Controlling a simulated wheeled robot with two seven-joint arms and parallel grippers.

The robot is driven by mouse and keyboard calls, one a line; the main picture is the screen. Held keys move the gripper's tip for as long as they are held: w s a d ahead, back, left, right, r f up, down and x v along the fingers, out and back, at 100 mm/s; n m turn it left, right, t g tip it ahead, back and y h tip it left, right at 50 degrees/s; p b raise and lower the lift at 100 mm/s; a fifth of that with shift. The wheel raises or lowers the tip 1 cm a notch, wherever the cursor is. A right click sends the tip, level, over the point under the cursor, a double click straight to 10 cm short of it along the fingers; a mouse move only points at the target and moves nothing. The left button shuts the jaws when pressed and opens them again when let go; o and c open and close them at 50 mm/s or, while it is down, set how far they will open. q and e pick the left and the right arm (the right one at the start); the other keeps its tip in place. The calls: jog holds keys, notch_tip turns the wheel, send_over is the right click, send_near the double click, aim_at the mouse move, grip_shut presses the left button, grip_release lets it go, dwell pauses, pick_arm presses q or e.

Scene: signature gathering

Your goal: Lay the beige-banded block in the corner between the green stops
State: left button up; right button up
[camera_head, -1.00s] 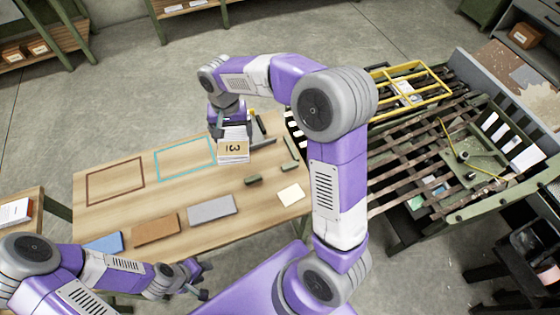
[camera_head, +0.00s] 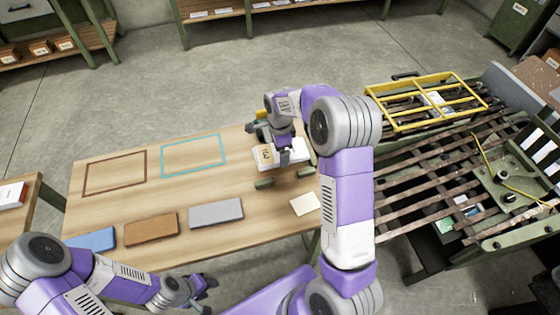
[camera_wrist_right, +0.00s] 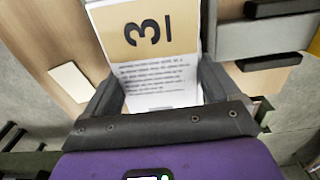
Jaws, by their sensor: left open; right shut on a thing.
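The beige-banded block (camera_head: 264,156), a white paper stack with a beige band marked "3", is between the fingers of my right gripper (camera_head: 284,157) at the right part of the table. In the right wrist view the block (camera_wrist_right: 155,75) sits between both fingers of the gripper (camera_wrist_right: 160,92). The corner itself is largely hidden by the gripper and block. I cannot tell whether the block touches the table. My left gripper (camera_head: 203,287) is open and empty off the table's front edge.
The wooden table (camera_head: 225,185) has brown (camera_head: 115,172) and cyan (camera_head: 193,155) outlines. Blue (camera_head: 92,240), brown (camera_head: 151,229) and grey (camera_head: 215,212) slabs lie along its front. A cream card (camera_head: 304,204) lies front right. A slatted machine (camera_head: 430,185) stands right.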

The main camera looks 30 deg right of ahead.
notch_tip(320, 180, down, 5)
jog(key=shift+b, duration=0.8)
jog(key=shift+r, duration=0.1)
jog(key=o, duration=1.2)
notch_tip(320, 180, up, 12)
jog(key=p, duration=0.3)
jog(key=shift+p, duration=0.4)
